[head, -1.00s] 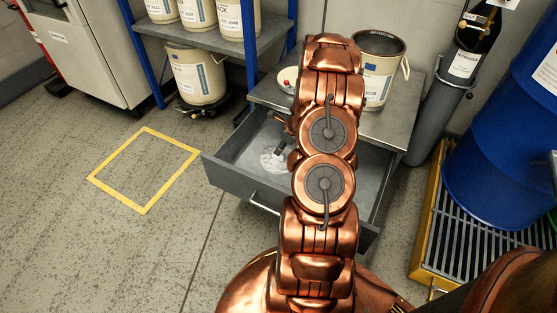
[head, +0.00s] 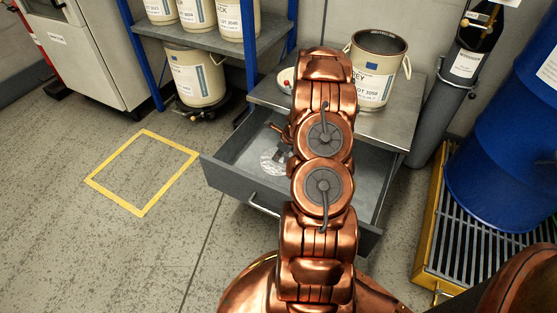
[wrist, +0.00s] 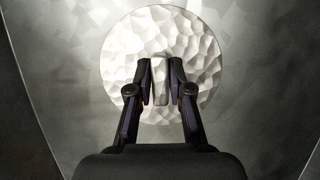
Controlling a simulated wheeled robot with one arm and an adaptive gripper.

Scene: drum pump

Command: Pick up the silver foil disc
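The silver foil disc (wrist: 205,60) is round and pale with a dimpled, faceted surface. It lies flat in the open grey drawer, where it also shows in the head view (head: 270,163), partly hidden by my arm. A small upright tab (wrist: 160,82) stands near its middle. My gripper (wrist: 160,72) is over the disc, its two dark fingers close in on either side of the tab, with hardly any gap visible. In the head view most of my gripper is hidden behind my copper arm.
The drawer (head: 237,184) has raised walls around the disc. Above it is a metal bench top (head: 385,128) with a pail (head: 376,75) and a partly hidden bowl (head: 286,80). A blue drum (head: 505,140) stands right. The floor at left, with a yellow square (head: 140,214), is clear.

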